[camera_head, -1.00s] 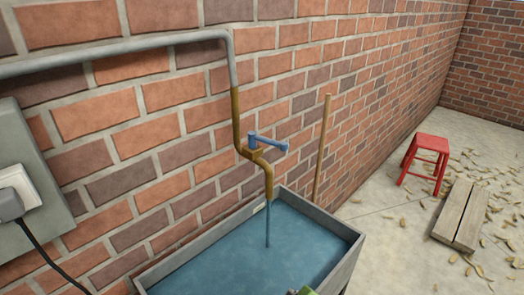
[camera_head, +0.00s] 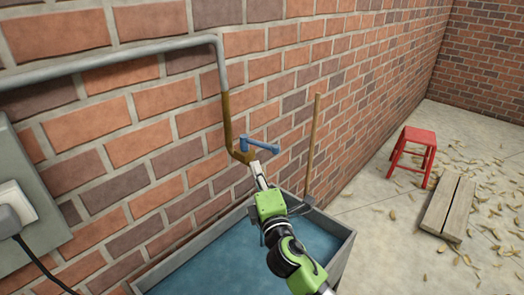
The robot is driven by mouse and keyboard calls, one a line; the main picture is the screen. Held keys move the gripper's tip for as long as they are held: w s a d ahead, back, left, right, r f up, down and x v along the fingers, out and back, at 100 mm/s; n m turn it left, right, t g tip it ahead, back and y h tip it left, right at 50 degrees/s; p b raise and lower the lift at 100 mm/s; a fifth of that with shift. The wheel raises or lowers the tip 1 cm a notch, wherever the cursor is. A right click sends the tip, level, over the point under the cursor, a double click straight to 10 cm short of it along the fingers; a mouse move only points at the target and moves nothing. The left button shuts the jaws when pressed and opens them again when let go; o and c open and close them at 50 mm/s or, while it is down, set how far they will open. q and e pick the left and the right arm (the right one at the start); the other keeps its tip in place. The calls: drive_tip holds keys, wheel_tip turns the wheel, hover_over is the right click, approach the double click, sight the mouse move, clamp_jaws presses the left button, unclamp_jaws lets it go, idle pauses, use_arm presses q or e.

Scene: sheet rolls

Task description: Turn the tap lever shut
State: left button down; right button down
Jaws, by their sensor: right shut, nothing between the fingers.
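The tap is a brass pipe with a spout (camera_head: 241,156) on the brick wall. Its blue lever (camera_head: 260,145) sits on top and points to the right. My right gripper (camera_head: 258,172) reaches up from the bottom right, shut and empty, its fingertips just below the lever. I cannot tell whether they touch the tap. My gripper and arm cover the spout's lower end and the place where the water stream fell. My left gripper is not in view.
A grey trough (camera_head: 340,250) with blue water stands under the tap. A wooden pole (camera_head: 312,150) leans on the wall to the right. A grey box (camera_head: 35,200) with a plug is at left. A red stool (camera_head: 414,150) and planks (camera_head: 448,207) stand apart on the floor.

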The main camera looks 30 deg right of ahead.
sight(259, 146)
drive_tip(key=shift+w+d+r+p, duration=0.25)
drive_tip(key=shift+w+d+p, duration=0.25)
drive_tip(key=shift+w+d, duration=0.55)
drive_tip(key=shift+w+d+r+p, duration=0.25)
drive_tip(key=shift+w+d+p, duration=0.2)
drive_tip(key=shift+w+d, duration=0.55)
